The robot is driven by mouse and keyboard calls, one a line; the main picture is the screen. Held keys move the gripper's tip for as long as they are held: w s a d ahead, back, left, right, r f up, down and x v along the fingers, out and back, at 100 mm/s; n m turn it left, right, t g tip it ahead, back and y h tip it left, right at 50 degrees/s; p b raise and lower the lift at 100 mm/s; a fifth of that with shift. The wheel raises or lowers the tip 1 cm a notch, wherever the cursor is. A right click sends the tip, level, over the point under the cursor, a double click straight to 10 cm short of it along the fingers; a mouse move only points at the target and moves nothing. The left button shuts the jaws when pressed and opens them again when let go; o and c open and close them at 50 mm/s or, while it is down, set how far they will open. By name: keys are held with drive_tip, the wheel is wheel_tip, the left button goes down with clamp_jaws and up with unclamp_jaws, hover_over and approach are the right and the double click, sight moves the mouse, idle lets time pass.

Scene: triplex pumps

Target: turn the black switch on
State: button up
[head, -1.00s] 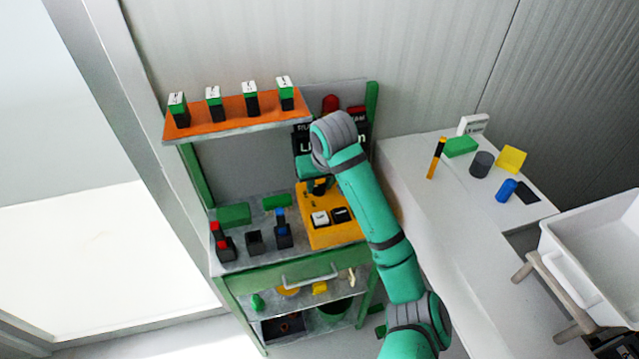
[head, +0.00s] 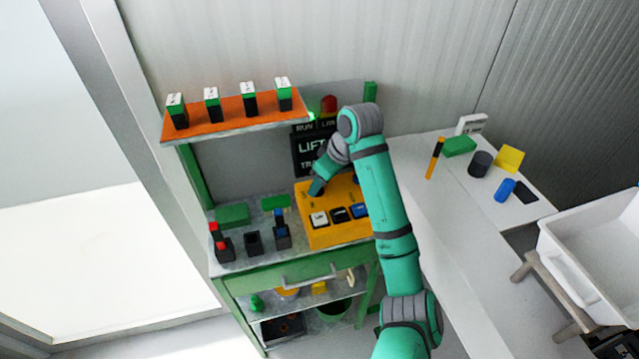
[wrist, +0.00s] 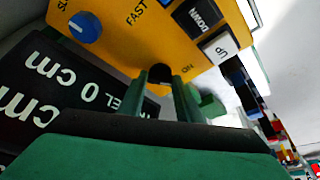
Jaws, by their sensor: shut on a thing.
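The black switch (wrist: 160,71) is a small dark knob near the "ON" mark on the yellow control panel (wrist: 128,45). In the wrist view my gripper (wrist: 163,80) has its two fingers on either side of it, shut on it. In the head view my gripper (head: 315,190) reaches down to the upper left part of the yellow panel (head: 318,238) and hides the switch. The panel also carries a white UP button (wrist: 220,47), a black DOWN button (wrist: 198,17) and a blue knob (wrist: 85,27).
A black display (head: 307,150) stands behind the panel, with a green glow (head: 311,116) and a red lamp (head: 329,104) above it. An orange shelf (head: 225,118) with several green-black blocks hangs at upper left. Dark holders (head: 253,243) stand left of the panel.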

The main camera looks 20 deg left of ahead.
drive_tip(key=shift+w+n+g, duration=0.15)
drive_tip(key=shift+n+g, duration=0.25)
drive_tip(key=shift+n, duration=0.75)
drive_tip(key=shift+w+n+g, duration=0.1)
drive_tip(key=shift+n+g, duration=0.3)
drive_tip(key=shift+n, duration=0.75)
drive_tip(key=o, duration=1)
drive_tip(key=shift+o, duration=0.2)
drive_tip(key=v, duration=1.1)
drive_tip(key=shift+f, duration=0.1)
